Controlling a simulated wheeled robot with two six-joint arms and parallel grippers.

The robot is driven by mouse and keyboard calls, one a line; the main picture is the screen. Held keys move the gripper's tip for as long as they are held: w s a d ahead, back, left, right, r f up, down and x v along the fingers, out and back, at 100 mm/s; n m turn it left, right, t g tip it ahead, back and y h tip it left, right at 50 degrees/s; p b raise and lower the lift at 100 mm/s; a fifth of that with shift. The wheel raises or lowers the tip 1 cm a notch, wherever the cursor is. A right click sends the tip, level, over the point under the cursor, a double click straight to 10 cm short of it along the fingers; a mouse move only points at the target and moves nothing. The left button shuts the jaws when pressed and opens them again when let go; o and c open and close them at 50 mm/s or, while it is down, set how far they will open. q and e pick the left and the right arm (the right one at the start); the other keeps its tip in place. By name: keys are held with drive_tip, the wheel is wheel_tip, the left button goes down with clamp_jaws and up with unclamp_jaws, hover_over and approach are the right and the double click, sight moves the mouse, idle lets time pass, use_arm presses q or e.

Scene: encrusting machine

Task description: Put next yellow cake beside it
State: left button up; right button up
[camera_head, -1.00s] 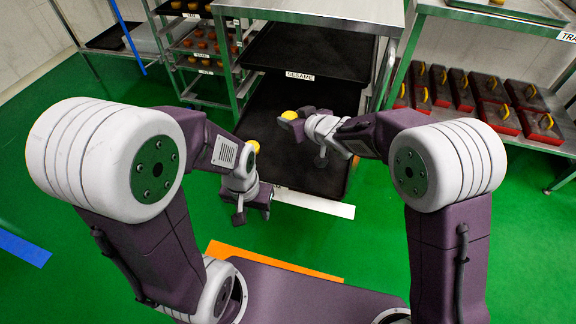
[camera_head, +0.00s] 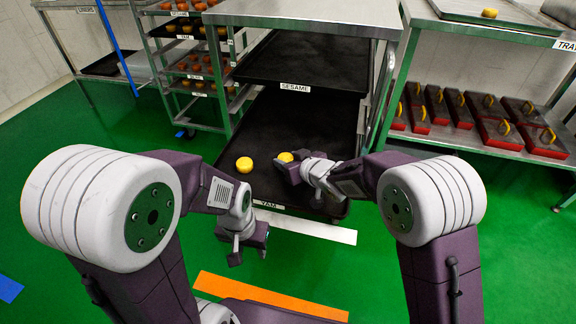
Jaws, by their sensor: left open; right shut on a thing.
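One yellow cake (camera_head: 244,164) rests on the black YAM tray (camera_head: 275,120), toward its front left. A second yellow cake (camera_head: 285,157) is at the tips of my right gripper (camera_head: 287,164), to the right of the first cake with a small gap between them. My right gripper is shut on this cake, over the front part of the tray; whether the cake touches the tray I cannot tell. My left gripper (camera_head: 250,258) is open and empty, low in front of the tray's left front edge, above the green floor.
A black SESAME tray (camera_head: 300,70) sits on the level above, behind my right gripper. A rack of trays with small cakes (camera_head: 195,65) stands at left. Several red-and-black boxes (camera_head: 480,105) fill the right shelf. Another yellow cake (camera_head: 489,13) lies on the upper right tray.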

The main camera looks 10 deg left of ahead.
drive_tip(key=o, duration=1.3)
drive_tip(key=shift+o, duration=0.2)
drive_tip(key=shift+r, duration=0.15)
drive_tip(key=p+v, duration=0.5)
drive_tip(key=v, duration=0.6)
drive_tip(key=shift+d+r, duration=0.1)
drive_tip(key=shift+r, duration=0.15)
drive_tip(key=shift+s+d, duration=0.25)
drive_tip(key=shift+s, duration=0.05)
